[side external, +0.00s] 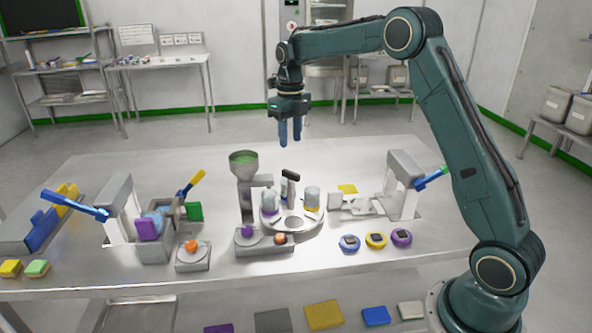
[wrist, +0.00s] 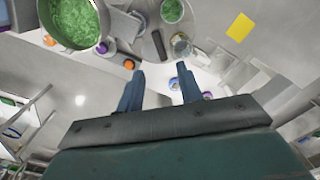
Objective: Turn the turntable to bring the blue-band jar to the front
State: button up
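The round turntable (side external: 291,223) stands near the middle of the bench. A clear jar with a purple band (side external: 269,203) sits on its left side and a clear jar with a yellow band (side external: 312,198) on its right. A dark upright handle (side external: 289,186) rises between them. I cannot make out a blue band on any jar. In the wrist view part of the turntable (wrist: 152,48) shows at the top, with the dark handle (wrist: 181,45) and a jar of green contents (wrist: 172,9). My gripper (side external: 290,141) hangs above the turntable, open and empty, fingers pointing down, touching nothing.
Blue, yellow and purple timers (side external: 376,240) lie front right. A grey press-like stand (side external: 404,185) with a blue lever is further right. Bench space behind is clear.

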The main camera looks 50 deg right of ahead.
jog(key=shift+r, duration=1.9)
